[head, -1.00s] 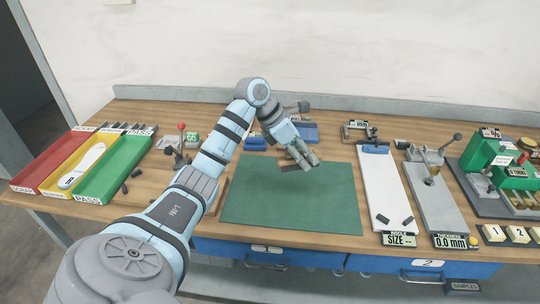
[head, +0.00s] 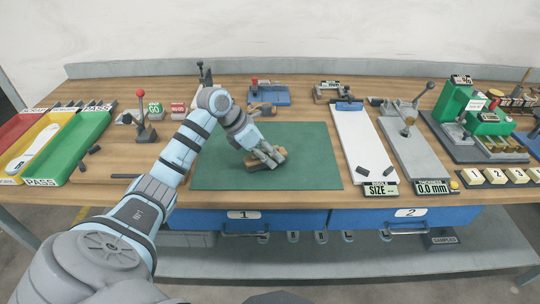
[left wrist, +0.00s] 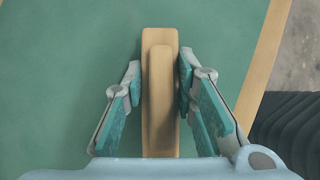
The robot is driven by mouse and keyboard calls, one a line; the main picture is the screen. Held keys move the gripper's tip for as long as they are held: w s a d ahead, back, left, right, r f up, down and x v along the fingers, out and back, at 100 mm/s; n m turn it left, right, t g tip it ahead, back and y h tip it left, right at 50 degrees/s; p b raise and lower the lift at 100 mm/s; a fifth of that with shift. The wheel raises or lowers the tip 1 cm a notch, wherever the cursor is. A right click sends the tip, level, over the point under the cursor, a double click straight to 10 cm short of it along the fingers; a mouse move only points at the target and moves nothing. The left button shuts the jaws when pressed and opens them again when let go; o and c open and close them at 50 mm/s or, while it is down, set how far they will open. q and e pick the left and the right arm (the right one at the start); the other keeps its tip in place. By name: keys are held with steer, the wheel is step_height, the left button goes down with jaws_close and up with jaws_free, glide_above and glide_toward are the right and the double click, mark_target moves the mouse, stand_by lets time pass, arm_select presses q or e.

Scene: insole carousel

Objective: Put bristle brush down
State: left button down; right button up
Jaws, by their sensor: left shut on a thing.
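The bristle brush (left wrist: 160,85) has a tan wooden body and stands between the fingers in the left wrist view. In the head view the brush (head: 262,164) shows as a small tan piece under the fingers, over the green mat (head: 310,160). My left gripper (head: 268,158) is shut on the brush, low over the middle of the mat. The left gripper also shows in the left wrist view (left wrist: 160,95), with a finger on each side of the brush. I cannot tell whether the brush touches the mat. My right gripper is not in view.
A white size board (head: 362,145) and a grey thickness gauge (head: 412,150) lie right of the mat. A red-knobbed lever (head: 142,118) and the green PASS tray (head: 82,140) stand to the left. The mat around the gripper is clear.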

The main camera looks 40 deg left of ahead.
arm_select(q)
steer(key=shift+w+a, duration=0.1)
steer(key=shift+f, duration=0.15)
steer(key=c, duration=1.3)
jaws_free()
steer(key=shift+r, duration=0.2)
steer(key=p+v, duration=0.1)
steer(key=v, duration=1.1)
